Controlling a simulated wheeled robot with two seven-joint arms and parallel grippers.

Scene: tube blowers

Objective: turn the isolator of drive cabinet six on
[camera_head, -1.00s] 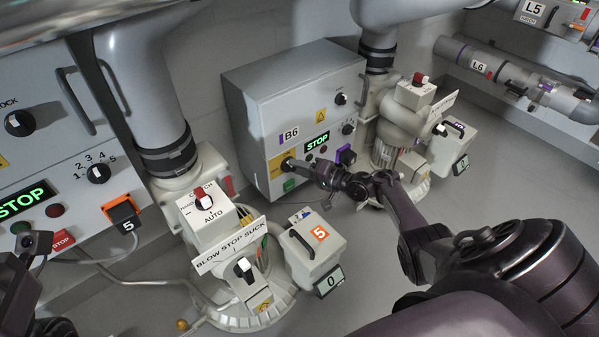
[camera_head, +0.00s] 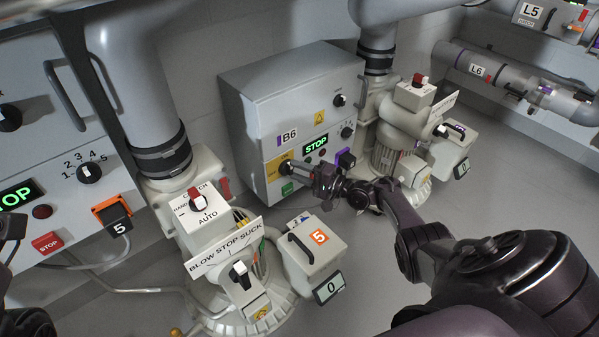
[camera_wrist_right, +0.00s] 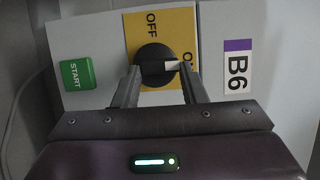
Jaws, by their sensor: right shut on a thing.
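Drive cabinet B6 (camera_head: 240,100) is a grey box at the back middle, with a lit green STOP display. Its isolator is a black knob (camera_wrist_right: 153,58) on a yellow plate (camera_wrist_right: 178,22) marked OFF and ON. In the right wrist view, the knob's white mark points right, at the partly covered ON label. My right gripper (camera_wrist_right: 160,85) is shut on the knob, one finger on each side. In the head view, this gripper (camera_head: 298,170) reaches the cabinet's lower left front. Dark parts of my left arm show at the lower left edge; its jaws cannot be made out.
A green START button (camera_wrist_right: 77,73) sits beside the yellow plate. A blower with a BLOW STOP SUCK sign (camera_head: 226,250) and a box marked 5 (camera_head: 312,252) stand in front. Another blower (camera_head: 400,130) stands right of B6. Open floor (camera_head: 510,165) lies at right.

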